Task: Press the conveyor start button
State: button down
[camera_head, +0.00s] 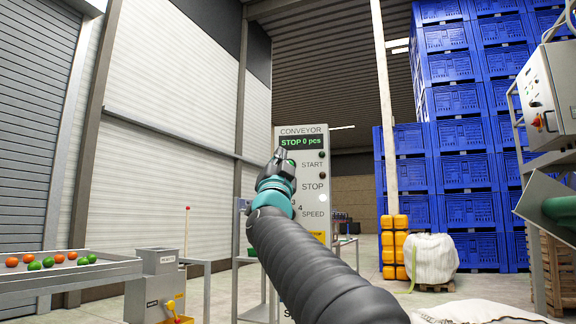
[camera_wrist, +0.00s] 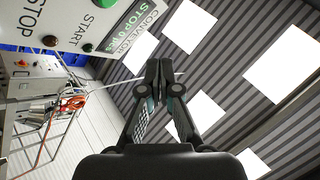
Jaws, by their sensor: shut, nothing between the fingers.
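The conveyor control panel (camera_head: 316,220) stands upright ahead, its display (camera_head: 303,142) reading "STOP 0 pcs". The green start button (camera_wrist: 106,4) is cut by the top edge of the wrist view, beside the START label. In the head view my gripper covers most of the panel's left side around that button. My gripper (camera_head: 281,154) is shut and empty, raised in front of the panel's upper left. In the wrist view its closed fingertips (camera_wrist: 160,72) appear beside the panel's CONVEYOR end, apart from the button. The gap in depth is unclear.
A dark green lamp (camera_head: 321,154) and dark red lamp (camera_head: 322,175) sit on the panel's right side. Blue crates (camera_head: 455,150) and a white sack (camera_head: 431,260) stand right. A machine (camera_head: 548,95) occupies the right edge.

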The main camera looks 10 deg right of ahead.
jog(key=w+d+p, duration=0.3)
jog(key=w, duration=0.4)
jog(key=shift+w+d, duration=0.15)
jog(key=shift+w, duration=0.05)
jog(key=shift+w, duration=0.15)
dwell(1.3)
jog(key=shift+w+d+p, duration=0.15)
jog(key=shift+w+p, duration=0.1)
jog(key=shift+p, duration=0.05)
jog(key=shift+w+d, duration=0.15)
jog(key=shift+w, duration=0.25)
dwell(0.8)
dwell(0.3)
jog(key=shift+s+a+b, duration=0.35)
jog(key=shift+s, duration=0.45)
jog(key=shift+s+a+b, duration=0.3)
jog(key=shift+s+b, duration=0.1)
jog(key=shift+s, duration=0.35)
jog(key=shift+s+a+b, duration=0.35)
jog(key=shift+s+b, duration=0.05)
jog(key=shift+s, duration=0.4)
jog(key=shift+s+a+b, duration=0.3)
jog(key=shift+s+b, duration=0.1)
jog(key=shift+s, duration=0.35)
